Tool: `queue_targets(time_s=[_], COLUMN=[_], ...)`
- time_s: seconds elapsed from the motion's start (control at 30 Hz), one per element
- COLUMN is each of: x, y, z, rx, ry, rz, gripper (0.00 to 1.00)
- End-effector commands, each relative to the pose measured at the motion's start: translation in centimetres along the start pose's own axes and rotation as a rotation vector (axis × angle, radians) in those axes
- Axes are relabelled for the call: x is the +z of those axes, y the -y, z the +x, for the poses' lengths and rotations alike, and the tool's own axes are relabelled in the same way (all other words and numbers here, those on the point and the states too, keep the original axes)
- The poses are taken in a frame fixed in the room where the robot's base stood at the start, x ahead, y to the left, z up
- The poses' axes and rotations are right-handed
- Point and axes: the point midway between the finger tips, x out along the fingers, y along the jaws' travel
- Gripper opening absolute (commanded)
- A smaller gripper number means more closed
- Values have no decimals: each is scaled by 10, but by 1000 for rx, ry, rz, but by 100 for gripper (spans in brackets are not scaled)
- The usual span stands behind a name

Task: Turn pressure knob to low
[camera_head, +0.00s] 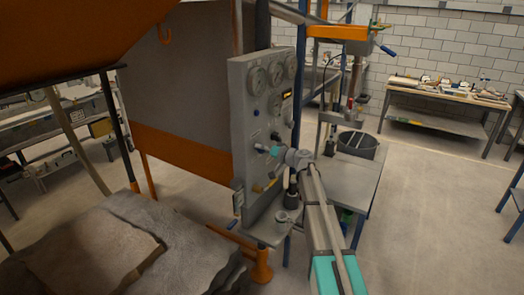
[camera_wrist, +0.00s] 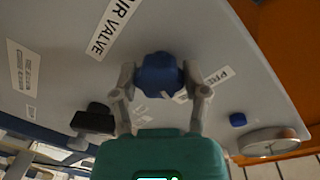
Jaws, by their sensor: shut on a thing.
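The pressure knob (camera_wrist: 158,72) is a blue knob on the grey control panel (camera_wrist: 240,60). It sits between the two fingers of my gripper (camera_wrist: 162,88) in the wrist view, which are shut on its sides. A white label starting with "PR" (camera_wrist: 215,78) is partly hidden behind the right finger. The knob's pointer and exact setting cannot be made out. In the head view my gripper (camera_head: 274,152) is at the front of the upright panel (camera_head: 240,125), and the knob is too small and covered to tell clearly.
An "AIR VALVE" label (camera_wrist: 112,28) and a black knob (camera_wrist: 95,118) are left of my gripper in the wrist view. A small blue button (camera_wrist: 238,119) and a round gauge (camera_wrist: 268,140) are at right. Several gauges (camera_head: 257,80) top the panel.

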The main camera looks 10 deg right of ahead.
Motion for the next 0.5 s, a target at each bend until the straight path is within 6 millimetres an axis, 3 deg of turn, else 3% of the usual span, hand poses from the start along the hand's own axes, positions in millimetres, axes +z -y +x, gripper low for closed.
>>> queue_targets(time_s=[0.5], x=[3], y=[0], z=[-1], rx=[-4], ry=[-20], rz=[-330], gripper=[11])
